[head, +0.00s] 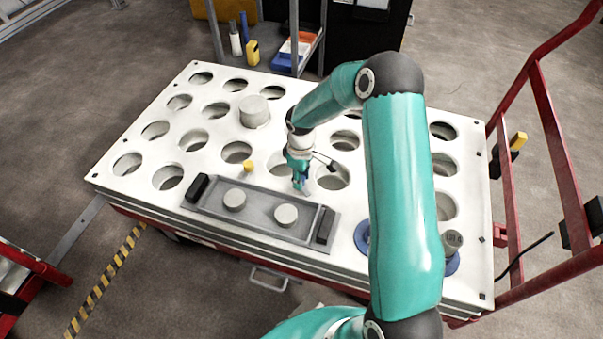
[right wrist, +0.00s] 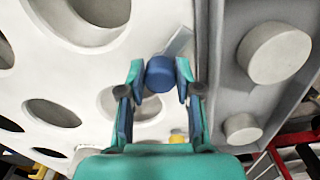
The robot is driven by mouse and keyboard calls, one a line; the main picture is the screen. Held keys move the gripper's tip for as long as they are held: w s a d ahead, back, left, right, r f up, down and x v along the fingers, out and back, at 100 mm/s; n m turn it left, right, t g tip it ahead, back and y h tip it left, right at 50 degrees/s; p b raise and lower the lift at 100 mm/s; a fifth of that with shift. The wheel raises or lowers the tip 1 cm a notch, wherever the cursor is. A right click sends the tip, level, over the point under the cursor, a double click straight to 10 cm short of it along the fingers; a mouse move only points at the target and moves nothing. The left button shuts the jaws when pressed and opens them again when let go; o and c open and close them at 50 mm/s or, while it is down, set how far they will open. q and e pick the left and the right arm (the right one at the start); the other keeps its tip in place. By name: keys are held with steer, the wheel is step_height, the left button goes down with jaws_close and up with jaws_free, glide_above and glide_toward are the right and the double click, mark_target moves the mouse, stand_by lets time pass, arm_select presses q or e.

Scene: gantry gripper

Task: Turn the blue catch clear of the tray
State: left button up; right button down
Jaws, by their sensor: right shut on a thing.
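The grey tray (head: 262,217) lies on the white perforated table top, with a black handle at each end and two pale round discs in it. My right gripper (head: 301,186) is at the tray's back edge, right of its middle. In the right wrist view its fingers are shut on the blue catch (right wrist: 160,74), a round blue knob. A thin grey bar (right wrist: 180,42) slants from the knob toward the tray wall (right wrist: 211,80). I cannot tell whether the bar's tip overlaps the rim. In the head view the gripper mostly hides the catch. My left gripper is out of view.
Blue rings and a grey cylinder (head: 452,242) are at the right. Red rails (head: 545,125) flank the table.

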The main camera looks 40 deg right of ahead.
steer(key=n+p, duration=0.1)
steer(key=n, duration=0.1)
steer(key=n+p, duration=0.1)
steer(key=n, duration=0.1)
steer(key=shift+w+r+n, duration=0.2)
steer(key=shift+n, duration=0.2)
steer(key=shift+f+n+p, duration=0.1)
steer(key=shift+n+p, duration=1)
steer(key=shift+n, duration=0.8)
steer(key=shift+w, duration=0.1)
steer(key=c, duration=0.8)
jaws_free()
steer(key=shift+c, duration=0.2)
steer(key=shift+o, duration=0.2)
steer(key=shift+f, duration=0.1)
step_height(320, 180, up, 12)
